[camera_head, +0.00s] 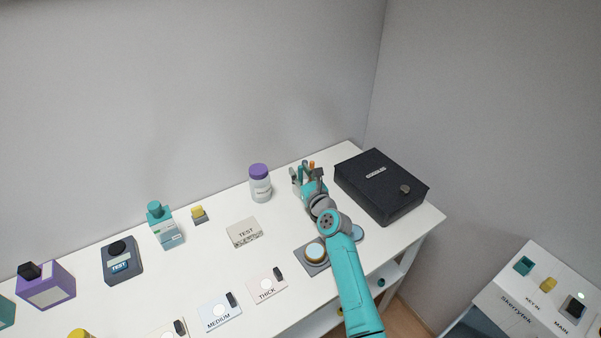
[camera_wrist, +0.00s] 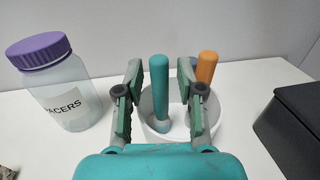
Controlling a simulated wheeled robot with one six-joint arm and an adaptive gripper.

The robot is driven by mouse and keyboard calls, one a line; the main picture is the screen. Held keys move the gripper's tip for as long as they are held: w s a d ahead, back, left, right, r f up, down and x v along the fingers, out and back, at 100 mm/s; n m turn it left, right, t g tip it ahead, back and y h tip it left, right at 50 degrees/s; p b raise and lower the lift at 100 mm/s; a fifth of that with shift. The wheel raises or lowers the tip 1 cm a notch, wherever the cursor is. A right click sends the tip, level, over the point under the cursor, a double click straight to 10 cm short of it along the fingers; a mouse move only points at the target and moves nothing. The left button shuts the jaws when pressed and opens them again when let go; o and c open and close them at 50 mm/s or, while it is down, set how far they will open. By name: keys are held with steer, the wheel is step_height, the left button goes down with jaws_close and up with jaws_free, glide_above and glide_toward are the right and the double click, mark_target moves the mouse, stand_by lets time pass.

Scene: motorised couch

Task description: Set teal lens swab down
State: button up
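The teal lens swab (camera_wrist: 159,90) stands upright in a round white holder (camera_wrist: 215,108) in the wrist view. Its foot looks to be inside the holder. My gripper (camera_wrist: 160,105) is open, with one finger on each side of the teal swab and a visible gap on both sides. In the head view my gripper (camera_head: 307,176) is at the back right of the table, and it hides most of the holder.
A purple-lidded spacers jar (camera_head: 260,183) is to the left. A black box (camera_head: 381,185) is close on the right. White wall rises behind.

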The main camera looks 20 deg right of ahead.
steer(key=s, duration=0.3)
steer(key=s+d, duration=0.1)
steer(key=s, duration=0.3)
steer(key=s+d, duration=0.1)
steer(key=s, duration=0.2)
steer(key=shift+s+r, duration=0.2)
steer(key=shift+s, duration=0.05)
steer(key=shift+s, duration=0.1)
stand_by(0.4)
